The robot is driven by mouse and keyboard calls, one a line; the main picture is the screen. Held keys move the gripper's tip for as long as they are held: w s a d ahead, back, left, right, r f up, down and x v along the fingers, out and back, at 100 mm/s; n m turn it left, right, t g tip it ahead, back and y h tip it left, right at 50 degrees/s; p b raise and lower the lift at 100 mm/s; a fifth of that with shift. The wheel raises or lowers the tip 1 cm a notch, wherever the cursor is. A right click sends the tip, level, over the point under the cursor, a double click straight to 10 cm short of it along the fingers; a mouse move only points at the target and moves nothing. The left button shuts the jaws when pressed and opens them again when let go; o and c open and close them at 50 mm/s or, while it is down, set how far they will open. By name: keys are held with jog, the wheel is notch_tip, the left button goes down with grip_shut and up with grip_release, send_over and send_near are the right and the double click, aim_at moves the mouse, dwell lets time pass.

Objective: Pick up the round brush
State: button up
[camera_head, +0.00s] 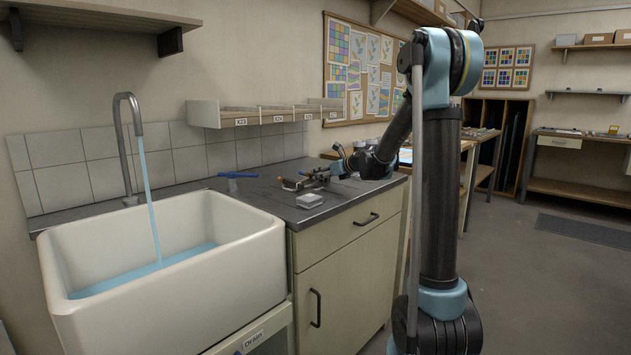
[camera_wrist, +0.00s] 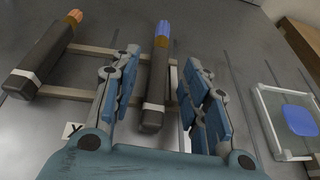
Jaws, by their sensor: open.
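Two thick dark brush-like tools with pale bands lie across a light slatted rack (camera_wrist: 92,94). One has a blue tip (camera_wrist: 161,38) and a dark body (camera_wrist: 155,85); the other, at left, has an orange tip (camera_wrist: 44,55). I cannot tell from their shape which is the round brush. My gripper (camera_wrist: 160,70) is open, its fingers on either side of the blue-tipped tool, with gaps visible on both sides. In the head view my gripper (camera_head: 318,177) is low over the worktop beside the rack, and the tools there are small and partly hidden.
A clear square dish (camera_wrist: 264,112) with a blue patch lies right of the rack; it also shows in the head view (camera_head: 310,200). A blue-handled tool (camera_head: 238,175) lies at the back of the grey worktop (camera_head: 268,207). The sink (camera_head: 170,270) with running water is at left.

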jog(key=shift+x, duration=1.35)
grip_shut()
